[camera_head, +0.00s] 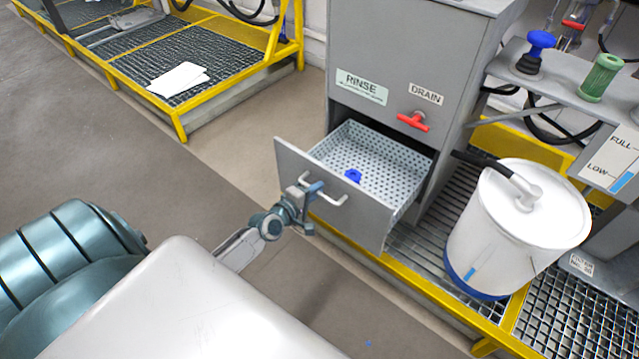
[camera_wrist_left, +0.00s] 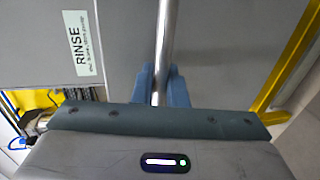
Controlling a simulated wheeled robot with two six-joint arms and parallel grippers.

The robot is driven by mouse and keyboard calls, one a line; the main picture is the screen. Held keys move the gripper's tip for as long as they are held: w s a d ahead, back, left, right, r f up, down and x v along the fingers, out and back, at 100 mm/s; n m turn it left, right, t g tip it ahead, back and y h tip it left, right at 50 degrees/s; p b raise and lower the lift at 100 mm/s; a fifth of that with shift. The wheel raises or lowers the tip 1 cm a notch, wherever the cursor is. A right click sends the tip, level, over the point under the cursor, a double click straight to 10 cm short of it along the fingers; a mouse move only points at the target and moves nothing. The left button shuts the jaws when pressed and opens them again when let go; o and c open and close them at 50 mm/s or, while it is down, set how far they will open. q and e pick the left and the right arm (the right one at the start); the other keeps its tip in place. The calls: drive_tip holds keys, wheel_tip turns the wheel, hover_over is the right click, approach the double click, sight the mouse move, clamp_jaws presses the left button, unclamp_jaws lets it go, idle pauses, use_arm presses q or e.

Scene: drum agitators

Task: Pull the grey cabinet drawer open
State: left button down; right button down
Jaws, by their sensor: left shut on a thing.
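The grey cabinet (camera_head: 410,50) carries a RINSE label and a DRAIN label. Its drawer (camera_head: 345,215) stands pulled out, showing a perforated tray floor with a small blue object (camera_head: 353,176) in it. A white bar handle (camera_head: 335,198) runs across the drawer front. My left gripper (camera_head: 310,190) is at the left part of this handle. In the left wrist view, the blue-grey fingers (camera_wrist_left: 162,88) are closed around the metal handle bar (camera_wrist_left: 165,40). My right gripper is not in view.
A red T-handle (camera_head: 413,121) sits on the cabinet above the drawer. A white drum (camera_head: 517,230) with a black hose stands right of the drawer on a yellow-edged grating. A second grated platform (camera_head: 190,60) is at the upper left. Grey floor (camera_head: 90,130) is open at left.

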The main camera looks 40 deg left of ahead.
use_arm(q)
drive_tip(key=shift+s, duration=0.4)
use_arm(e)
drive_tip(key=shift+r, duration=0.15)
use_arm(q)
drive_tip(key=c, duration=1.5)
unclamp_jaws()
drive_tip(key=shift+c, duration=0.2)
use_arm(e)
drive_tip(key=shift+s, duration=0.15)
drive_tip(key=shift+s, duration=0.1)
